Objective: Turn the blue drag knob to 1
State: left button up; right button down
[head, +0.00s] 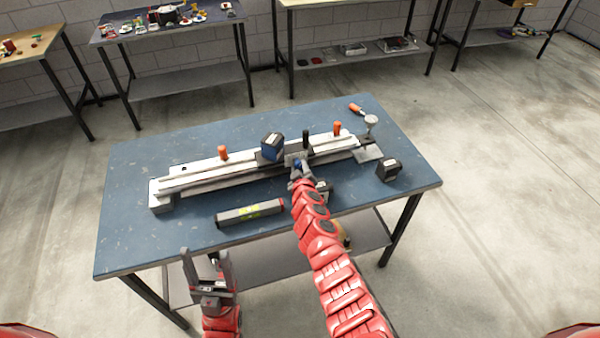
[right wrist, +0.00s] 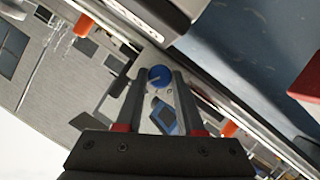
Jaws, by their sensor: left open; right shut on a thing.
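The blue drag knob (right wrist: 159,76) is a round dial with a pale pointer mark, on a grey plate of the long rail device (head: 190,177). In the right wrist view the pointer lies toward the left; I cannot read any numbers. My right gripper (right wrist: 160,81) is shut on the knob, one finger on each side. In the head view my right gripper (head: 298,171) is at the small carriage mid-rail and partly hides the knob (head: 297,161). My left gripper (head: 205,254) is open and empty, in front of the table's near edge.
A dark blue box (head: 272,147) stands on the rail beside the carriage. Orange knobs (head: 223,152) stand along the rail. A grey bar with a yellow-green label (head: 250,213) lies on the blue table (head: 130,220). A black block (head: 389,169) sits at the right.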

jog(key=n+b, duration=0.2)
jog(key=b, duration=0.2)
jog(key=n+t+h+b, duration=0.1)
jog(key=n+b, duration=0.1)
jog(key=b, duration=0.1)
jog(key=f+n+t+h+b, duration=0.1)
jog(key=b, duration=0.3)
jog(key=shift+a+n+b, duration=0.2)
jog(key=shift+n+b, duration=0.1)
jog(key=shift+n, duration=0.1)
jog(key=shift+n+t+h+b, duration=0.35)
jog(key=shift+n+b, duration=0.25)
jog(key=shift+b, duration=0.35)
jog(key=shift+r+b, duration=0.15)
jog(key=shift+b, duration=0.15)
jog(key=shift+n, duration=0.3)
jog(key=c, duration=0.5)
grip_release()
jog(key=shift+s, duration=0.1)
jog(key=shift+c, duration=0.2)
